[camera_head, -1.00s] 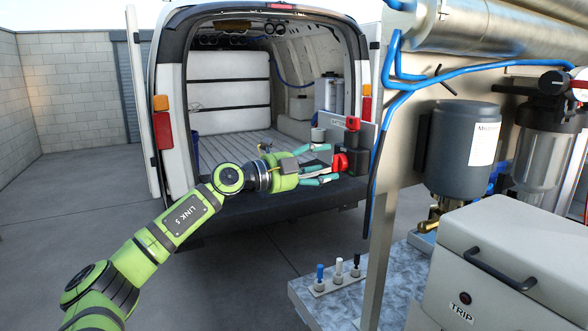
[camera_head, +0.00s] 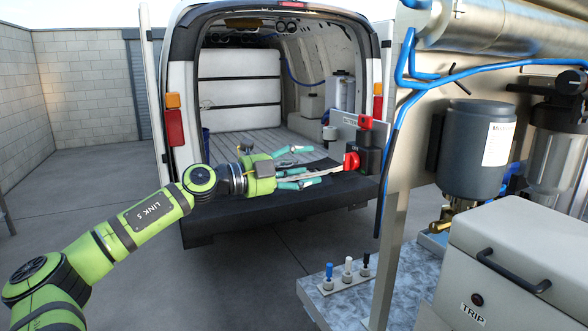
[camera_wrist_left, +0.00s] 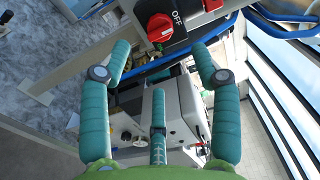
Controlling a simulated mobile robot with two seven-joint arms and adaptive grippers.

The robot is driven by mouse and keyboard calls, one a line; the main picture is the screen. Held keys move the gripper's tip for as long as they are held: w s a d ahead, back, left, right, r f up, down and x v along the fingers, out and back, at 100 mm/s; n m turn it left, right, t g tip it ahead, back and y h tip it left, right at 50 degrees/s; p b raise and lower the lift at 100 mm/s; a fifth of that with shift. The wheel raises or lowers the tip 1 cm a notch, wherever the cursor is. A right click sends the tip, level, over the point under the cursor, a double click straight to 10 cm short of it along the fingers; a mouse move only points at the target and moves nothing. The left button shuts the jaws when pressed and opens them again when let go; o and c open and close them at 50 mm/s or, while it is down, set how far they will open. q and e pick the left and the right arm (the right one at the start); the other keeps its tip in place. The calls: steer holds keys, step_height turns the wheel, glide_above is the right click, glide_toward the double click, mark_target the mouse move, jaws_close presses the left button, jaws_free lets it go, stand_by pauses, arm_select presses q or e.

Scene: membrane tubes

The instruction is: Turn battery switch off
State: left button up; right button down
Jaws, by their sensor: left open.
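The battery switch is a red knob (camera_head: 352,161) on a dark box at the right side of the van's rear opening. In the left wrist view the red knob (camera_wrist_left: 159,28) sits on a black plate with "OFF" lettered beside it. My left gripper (camera_head: 312,166) is open, its teal fingers pointing toward the knob and apart from it. In the left wrist view the spread fingers (camera_wrist_left: 160,55) lie below the knob, with nothing between them. My right gripper is not in view.
The van's rear bumper (camera_head: 270,215) lies under my left arm. A steel frame post (camera_head: 392,240) with blue hose stands right of the switch. A grey box marked TRIP (camera_head: 520,245) and small valves (camera_head: 347,270) sit front right. Open floor lies left.

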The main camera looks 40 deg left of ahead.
arm_select(q)
steer(key=shift+v, duration=0.95)
steer(key=shift+w+a, duration=0.1)
steer(key=shift+a, duration=0.05)
steer(key=shift+f, duration=0.1)
